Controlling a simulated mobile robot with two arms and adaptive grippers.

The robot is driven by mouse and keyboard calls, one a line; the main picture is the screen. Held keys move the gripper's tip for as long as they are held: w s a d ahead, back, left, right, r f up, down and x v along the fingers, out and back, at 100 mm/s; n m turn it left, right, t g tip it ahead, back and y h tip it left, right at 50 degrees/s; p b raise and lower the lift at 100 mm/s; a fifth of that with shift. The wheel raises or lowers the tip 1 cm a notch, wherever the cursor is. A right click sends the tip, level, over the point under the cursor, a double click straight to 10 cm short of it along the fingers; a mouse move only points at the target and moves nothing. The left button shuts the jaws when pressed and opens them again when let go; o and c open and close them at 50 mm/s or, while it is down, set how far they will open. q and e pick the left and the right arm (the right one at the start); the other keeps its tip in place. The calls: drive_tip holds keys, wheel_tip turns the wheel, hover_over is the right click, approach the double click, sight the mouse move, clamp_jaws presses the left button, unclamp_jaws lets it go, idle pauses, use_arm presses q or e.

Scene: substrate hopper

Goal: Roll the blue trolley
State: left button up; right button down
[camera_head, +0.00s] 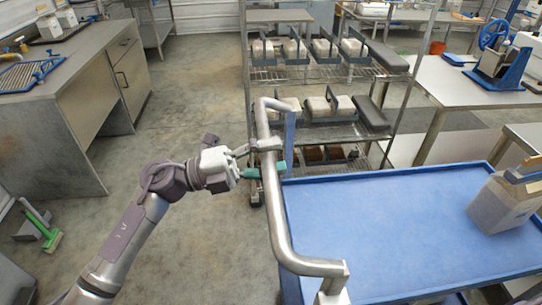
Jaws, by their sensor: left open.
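The blue trolley (375,225) stands at the lower right, with a flat blue top and a raised rim. Its silver tubular handle (280,235) runs along the trolley's left side. My left gripper (265,158) comes in from the left and is at the upper part of this handle. Its jaws are open, with one grey finger and one teal-tipped finger reaching across the bar. I cannot tell whether the fingers touch it. My right gripper is not in view.
A bag-like tan container (502,205) sits on the trolley's right part. A wire shelf rack (290,75) with several blocks stands just behind the trolley. A metal table (455,85) is at right, a grey counter (65,75) at left. Bare floor (195,105) lies between.

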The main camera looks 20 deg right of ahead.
use_arm(q)
drive_tip(key=v, duration=1.2)
drive_tip(key=shift+d+f, duration=0.1)
